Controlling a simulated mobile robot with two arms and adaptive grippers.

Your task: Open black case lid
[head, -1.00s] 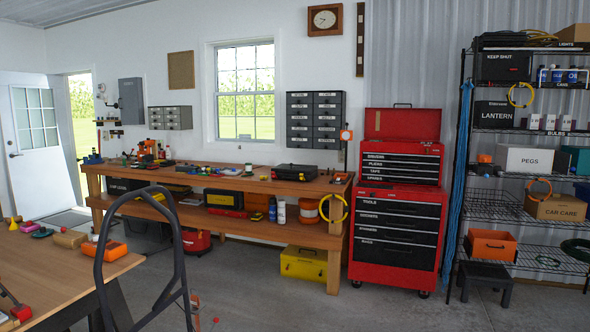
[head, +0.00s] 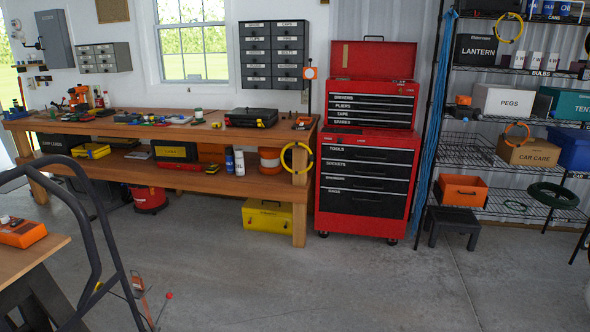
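A black case (head: 251,117) lies flat on the right part of the long wooden workbench top, below the wall drawers. Its lid looks shut. A small yellow and red item sits at its front right edge; it is too small to make out. Neither of my grippers shows in the head view, and both are well away from the case.
The wooden workbench (head: 215,133) stands along the wall, with a red tool chest (head: 367,186) to its right. A dark tubular handle (head: 98,215) rises at the front left, by a wooden table (head: 28,254). The concrete floor before the bench is largely clear.

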